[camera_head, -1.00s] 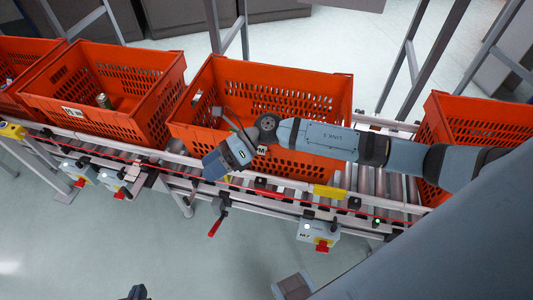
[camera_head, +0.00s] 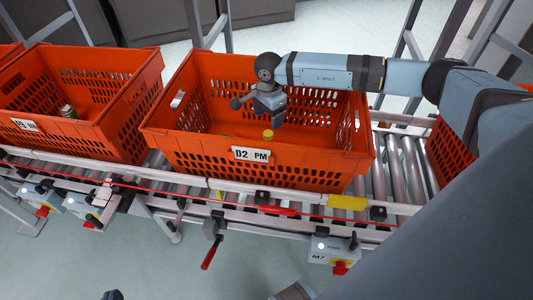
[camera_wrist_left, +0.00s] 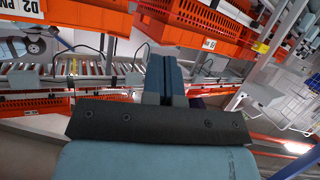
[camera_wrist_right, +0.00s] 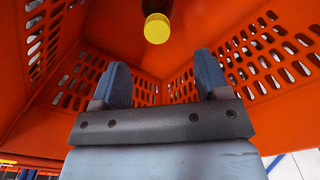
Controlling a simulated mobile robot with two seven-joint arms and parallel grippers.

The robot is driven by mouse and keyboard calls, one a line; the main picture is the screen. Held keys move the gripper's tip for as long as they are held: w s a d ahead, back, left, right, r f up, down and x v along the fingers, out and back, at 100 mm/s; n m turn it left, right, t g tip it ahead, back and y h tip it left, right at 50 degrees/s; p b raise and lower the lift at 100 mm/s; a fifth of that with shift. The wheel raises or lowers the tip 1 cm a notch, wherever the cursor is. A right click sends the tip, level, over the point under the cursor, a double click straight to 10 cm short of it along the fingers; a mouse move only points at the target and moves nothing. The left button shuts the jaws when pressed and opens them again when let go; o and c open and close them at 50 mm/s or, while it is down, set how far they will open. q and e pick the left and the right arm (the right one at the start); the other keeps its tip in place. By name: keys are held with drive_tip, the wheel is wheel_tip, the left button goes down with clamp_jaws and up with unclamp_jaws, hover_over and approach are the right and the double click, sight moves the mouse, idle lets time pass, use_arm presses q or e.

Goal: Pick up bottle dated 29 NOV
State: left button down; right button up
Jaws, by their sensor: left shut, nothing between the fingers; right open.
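A bottle with a yellow cap (camera_head: 268,135) is inside the middle orange tote (camera_head: 165,133), labelled "D2 PM", near its front wall. In the right wrist view its yellow cap (camera_wrist_right: 157,28) and part of a dark body show at the top, ahead of my fingers; no date is readable. My right gripper (camera_wrist_right: 160,78) is open and empty, its fingers apart inside the tote. In the head view my right wrist (camera_head: 268,103) hangs over this tote, just behind the cap. My left gripper (camera_wrist_left: 165,75) is shut and empty, away from the totes.
A tote (camera_head: 130,115) on the left holds a small can-like item (camera_head: 68,112). Another tote (camera_head: 450,155) stands on the right. Bare conveyor rollers (camera_head: 402,165) lie between it and the middle tote.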

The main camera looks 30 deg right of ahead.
sight(268, 133)
wheel_tip(268, 133, down, 5)
drive_tip(key=shift+r+b, duration=0.1)
drive_tip(key=shift+b, duration=0.3)
drive_tip(key=shift+s+a+f+b, duration=0.1)
drive_tip(key=shift+f+b, duration=0.1)
drive_tip(key=shift+f, duration=0.35)
drive_tip(key=shift+s+a+f+b, duration=0.1)
drive_tip(key=shift+f+b, duration=0.1)
drive_tip(key=shift+f, duration=0.35)
wheel_tip(268, 133, down, 3)
drive_tip(key=shift+r+b, duration=0.15)
drive_tip(key=shift+b, duration=0.15)
drive_tip(key=c, duration=1)
use_arm(q)
drive_tip(key=r, duration=0.1)
drive_tip(key=w+d+r+t+h, duration=0.1)
drive_tip(key=d+r+t, duration=0.1)
drive_tip(key=shift+w+d+r+h, duration=0.1)
drive_tip(key=shift+w+r+h, duration=0.05)
drive_tip(key=shift+r+h, duration=0.2)
use_arm(e)
drive_tip(key=shift+r, duration=0.1)
clamp_jaws()
